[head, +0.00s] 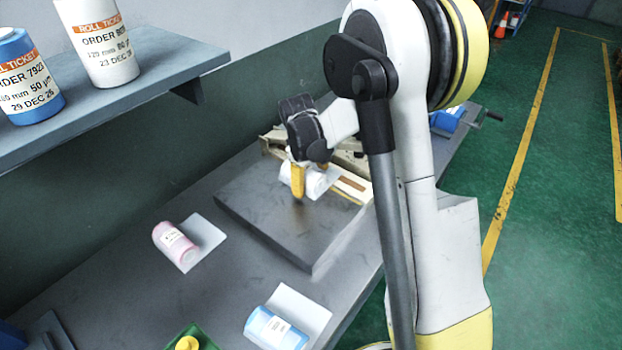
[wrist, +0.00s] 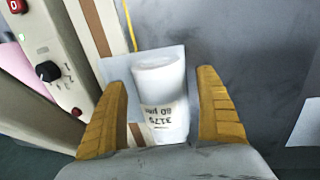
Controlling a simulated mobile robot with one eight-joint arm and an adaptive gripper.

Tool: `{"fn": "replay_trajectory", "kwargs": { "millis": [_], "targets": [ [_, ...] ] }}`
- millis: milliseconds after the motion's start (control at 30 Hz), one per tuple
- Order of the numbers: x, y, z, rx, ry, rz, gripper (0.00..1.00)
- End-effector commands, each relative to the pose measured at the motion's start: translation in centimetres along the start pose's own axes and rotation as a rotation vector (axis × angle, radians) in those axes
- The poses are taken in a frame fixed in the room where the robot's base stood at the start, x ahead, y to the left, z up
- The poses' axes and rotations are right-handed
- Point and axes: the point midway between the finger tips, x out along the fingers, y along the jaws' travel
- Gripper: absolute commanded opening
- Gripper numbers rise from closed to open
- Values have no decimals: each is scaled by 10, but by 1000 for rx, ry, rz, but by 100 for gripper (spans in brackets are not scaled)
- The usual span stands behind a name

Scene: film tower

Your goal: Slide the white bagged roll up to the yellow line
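The white bagged roll (wrist: 160,95) lies between the two orange-yellow fingers of my gripper (wrist: 163,78) in the wrist view. Its printed label reads upside down and its clear bag spreads out to the left. The fingers are open, with a gap on each side of the roll. In the head view the roll (head: 313,183) lies at the back of a dark grey slab, partly hidden by my gripper (head: 311,184). A short yellow line (wrist: 130,26) runs beyond the roll's upper left in the wrist view, beside the machine's brown strip.
A cream machine (wrist: 42,60) with a knob and red buttons stands along the left in the wrist view. On the bench (head: 130,285) lie a pink bagged roll (head: 174,246) and a blue bagged roll (head: 274,329). The front of the slab (head: 285,240) is clear.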

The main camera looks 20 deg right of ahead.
Motion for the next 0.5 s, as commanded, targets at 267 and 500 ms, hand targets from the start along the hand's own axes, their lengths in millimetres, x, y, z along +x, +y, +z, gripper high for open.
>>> {"fn": "replay_trajectory", "kwargs": {
  "millis": [267, 500],
  "targets": [
    [-15, 0, 0, -1, 0, 0, 84],
    [-68, 0, 0, -2, 0, 0, 84]
  ]
}}
